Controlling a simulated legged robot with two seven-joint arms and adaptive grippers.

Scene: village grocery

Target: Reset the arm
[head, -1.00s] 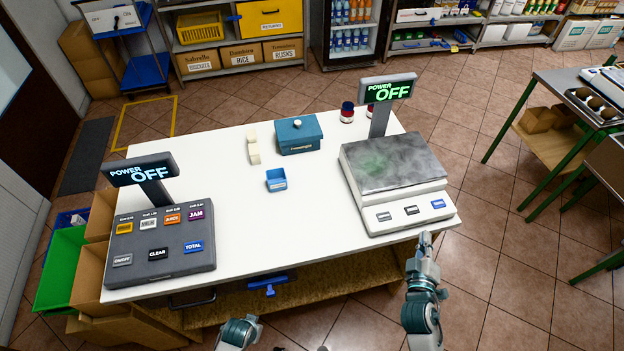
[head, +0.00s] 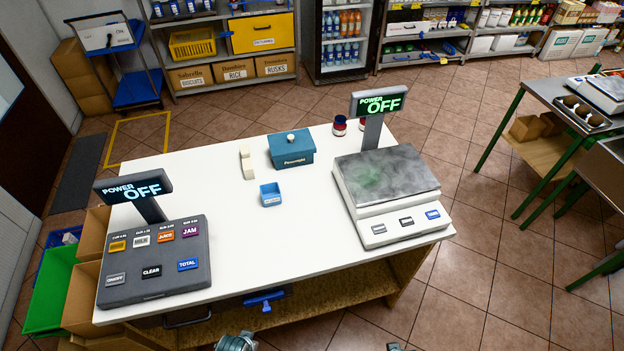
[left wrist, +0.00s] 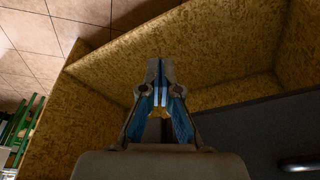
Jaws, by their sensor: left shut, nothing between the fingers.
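My left gripper (left wrist: 160,78) points away from the camera in the left wrist view. Its fingers are shut with nothing between them, in front of the counter's chipboard underside and inner walls (left wrist: 215,55). In the head view, only a bit of my left arm shows at the bottom edge, below the counter front. A small tip of my right arm shows at the bottom edge, right of middle. Its fingers cannot be made out.
The white counter (head: 225,235) carries a dark cash register (head: 155,265), a scale (head: 385,180), a teal box (head: 291,150) and a small blue tray (head: 271,194). Open tiled floor (head: 470,290) lies to the right.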

